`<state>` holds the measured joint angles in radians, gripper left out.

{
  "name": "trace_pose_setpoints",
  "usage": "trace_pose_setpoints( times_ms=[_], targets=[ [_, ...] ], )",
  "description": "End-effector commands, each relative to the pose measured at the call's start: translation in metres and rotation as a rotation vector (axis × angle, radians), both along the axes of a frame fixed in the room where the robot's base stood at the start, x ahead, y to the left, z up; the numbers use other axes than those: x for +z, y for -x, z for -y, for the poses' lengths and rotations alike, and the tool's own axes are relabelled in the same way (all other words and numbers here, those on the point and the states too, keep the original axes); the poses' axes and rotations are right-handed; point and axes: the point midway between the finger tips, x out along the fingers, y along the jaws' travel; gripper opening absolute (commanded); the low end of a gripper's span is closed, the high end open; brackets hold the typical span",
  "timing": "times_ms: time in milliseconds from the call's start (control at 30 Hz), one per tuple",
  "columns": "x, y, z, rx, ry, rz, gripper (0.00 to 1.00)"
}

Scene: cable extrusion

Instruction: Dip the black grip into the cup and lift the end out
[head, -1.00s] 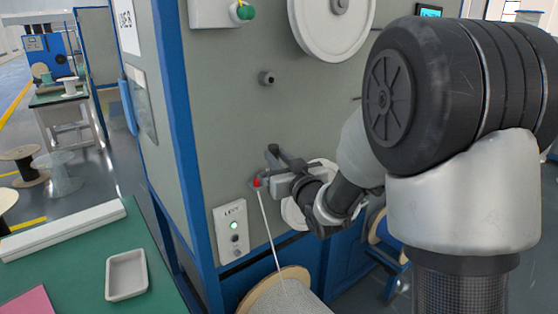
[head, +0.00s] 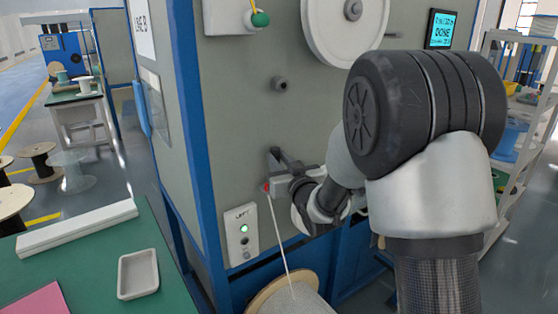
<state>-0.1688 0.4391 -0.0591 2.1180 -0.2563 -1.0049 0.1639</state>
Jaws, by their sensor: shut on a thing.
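My gripper (head: 277,178) is at the grey machine's front, above and right of the box marked LEFT. It is shut on a thin white cable's end, by a small red tip (head: 266,187). The white cable (head: 278,235) runs down from there, taut, to a spool (head: 270,293) at the bottom edge. A dark bar (head: 278,157) shows just above the held end; I cannot tell whether it is a finger or a grip. I can make out no cup; the arm hides part of the machine front.
The grey machine front (head: 235,120) with a blue post stands close behind my gripper. The LEFT box (head: 240,232) has a lit green light. A green table (head: 90,275) holds a pale tray (head: 138,274). A screen (head: 440,29) reads DONE. Shelves (head: 522,110) stand right.

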Motion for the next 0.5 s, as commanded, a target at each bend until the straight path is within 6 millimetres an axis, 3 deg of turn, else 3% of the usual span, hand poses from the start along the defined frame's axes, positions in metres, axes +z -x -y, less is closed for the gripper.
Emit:
trace_pose_setpoints(
  times_ms=[200,500],
  targets=[
    [-0.0087,-0.0006,0.0023,-0.004,-0.004,0.001,0.00],
    [-0.0047,0.0009,0.0006,0.000,0.002,-0.005,0.00]
  ],
)
